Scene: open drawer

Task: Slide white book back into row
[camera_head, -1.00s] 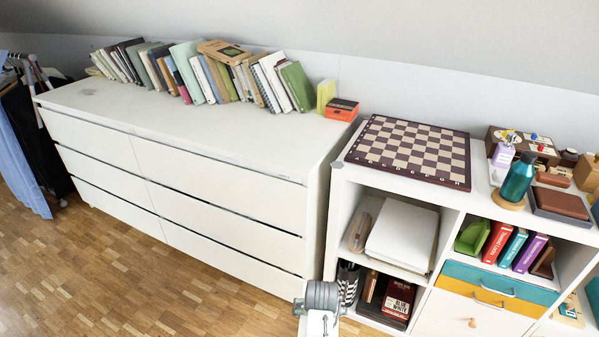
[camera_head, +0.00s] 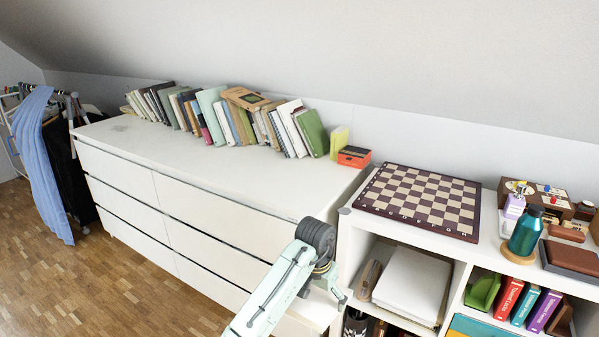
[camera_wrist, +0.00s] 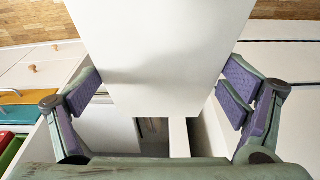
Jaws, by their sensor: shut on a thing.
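My gripper (camera_wrist: 158,92) is shut on a broad, flat white thing, apparently the white book (camera_wrist: 160,45). The purple finger pads are at its two side edges in the wrist view. The book reaches beyond the top of that view, so its far end is hidden. In the head view my gripper (camera_head: 330,282) is low in front of the dresser's right end, well apart from the book row. The row of books (camera_head: 215,112) leans along the back of the dresser top, with pale and white spines among green ones.
The white dresser (camera_head: 190,180) has a clear top in front of the row. A yellow block (camera_head: 339,141) and an orange-black box (camera_head: 354,156) stand right of the books. A lower shelf unit with a chessboard (camera_head: 420,200) and a teal bottle (camera_head: 526,231) is at the right.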

